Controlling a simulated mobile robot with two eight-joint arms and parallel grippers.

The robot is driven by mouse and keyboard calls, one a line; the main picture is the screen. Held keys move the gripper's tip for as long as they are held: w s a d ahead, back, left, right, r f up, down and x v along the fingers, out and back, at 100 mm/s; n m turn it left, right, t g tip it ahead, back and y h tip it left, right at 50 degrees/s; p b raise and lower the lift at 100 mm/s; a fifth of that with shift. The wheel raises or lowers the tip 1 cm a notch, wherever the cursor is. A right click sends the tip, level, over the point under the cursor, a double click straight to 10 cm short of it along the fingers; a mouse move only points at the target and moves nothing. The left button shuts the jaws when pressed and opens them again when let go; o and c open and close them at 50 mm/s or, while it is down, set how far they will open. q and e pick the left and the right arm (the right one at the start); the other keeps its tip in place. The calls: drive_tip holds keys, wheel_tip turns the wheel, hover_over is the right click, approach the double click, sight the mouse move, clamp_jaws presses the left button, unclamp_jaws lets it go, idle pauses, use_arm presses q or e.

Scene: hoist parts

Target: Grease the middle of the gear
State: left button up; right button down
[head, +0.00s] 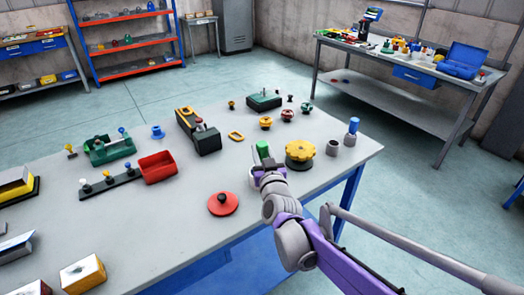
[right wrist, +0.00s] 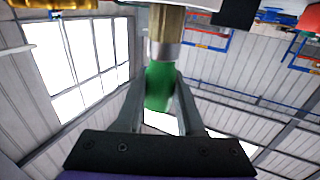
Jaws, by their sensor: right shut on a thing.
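A yellow gear (head: 300,150) with a toothed rim sits on a dark round base near the table's right side. My right gripper (head: 261,166) is just left of it, shut on the green handle of a brush (head: 263,149). In the right wrist view the brush (right wrist: 160,88) stands between my two fingers, with a silver band and tan end above the green handle. Part of a yellow thing, likely the gear (right wrist: 45,4), shows at the top left there. The brush appears apart from the gear. My left gripper is not in view.
The grey table (head: 150,240) also holds a red disc (head: 222,204) with a dark knob, a red bin (head: 157,167), a blue-topped bottle (head: 351,132) and a grey cup (head: 332,147). Small red and yellow knobs stand behind the gear. The front middle is clear.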

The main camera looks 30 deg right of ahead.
drive_tip(key=shift+f+b, duration=0.4)
drive_tip(key=shift+f, duration=0.2)
idle(1.6)
drive_tip(key=shift+r+p, duration=2.35)
drive_tip(key=shift+r, duration=1.25)
